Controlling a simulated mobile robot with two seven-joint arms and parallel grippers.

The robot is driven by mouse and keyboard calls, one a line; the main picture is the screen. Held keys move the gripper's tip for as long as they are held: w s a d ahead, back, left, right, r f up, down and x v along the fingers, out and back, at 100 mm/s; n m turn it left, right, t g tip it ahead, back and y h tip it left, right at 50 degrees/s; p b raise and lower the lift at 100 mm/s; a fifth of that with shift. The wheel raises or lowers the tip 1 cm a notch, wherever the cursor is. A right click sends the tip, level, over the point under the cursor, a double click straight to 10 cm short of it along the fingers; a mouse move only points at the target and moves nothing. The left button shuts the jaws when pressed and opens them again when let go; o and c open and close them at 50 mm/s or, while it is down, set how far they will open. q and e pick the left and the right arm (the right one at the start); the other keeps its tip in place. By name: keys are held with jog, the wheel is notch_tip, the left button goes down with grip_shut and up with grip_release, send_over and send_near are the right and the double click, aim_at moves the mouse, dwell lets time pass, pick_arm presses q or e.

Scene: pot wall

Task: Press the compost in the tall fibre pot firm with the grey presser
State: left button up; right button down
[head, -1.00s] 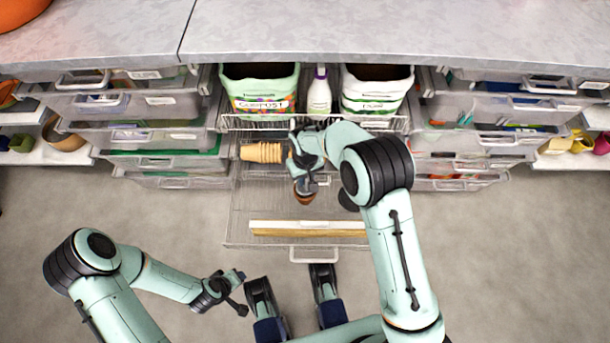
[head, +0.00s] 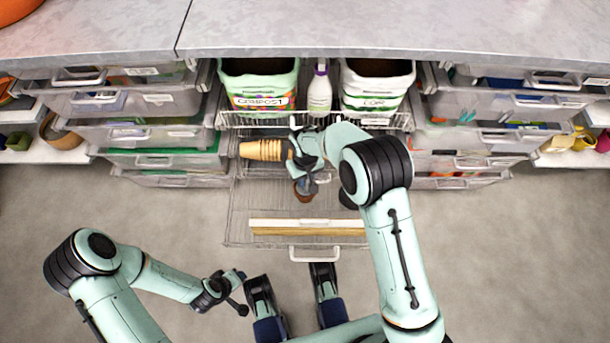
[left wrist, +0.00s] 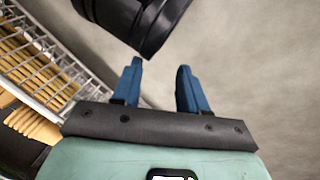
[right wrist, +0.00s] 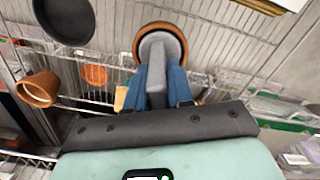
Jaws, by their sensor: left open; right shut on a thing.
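My right gripper (right wrist: 160,72) is shut on the grey presser (right wrist: 157,80) and points down over the lower drawer. The presser's round grey end (right wrist: 170,44) overlaps the mouth of a brown pot (right wrist: 149,38) in the right wrist view; whether it touches compost cannot be told. This pot looks like the fibre pot and also shows in the head view (head: 303,194), partly hidden by my right gripper (head: 305,180). Its contents are mostly covered. My left gripper (left wrist: 158,70) is open and empty, away from the pot, over the floor side.
A stack of tan pots (head: 262,150) lies left of my right gripper. A terracotta pot (right wrist: 40,88) and a dark round dish (right wrist: 66,18) are near it. A wooden strip (head: 308,231) lies at the drawer front.

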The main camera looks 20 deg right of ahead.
jog(key=shift+f, duration=0.35)
jog(key=shift+f, duration=0.3)
dwell(1.0)
jog(key=shift+r, duration=0.1)
jog(key=shift+r+p, duration=2.8)
jog(key=shift+r, duration=1.75)
jog(key=shift+f, duration=0.1)
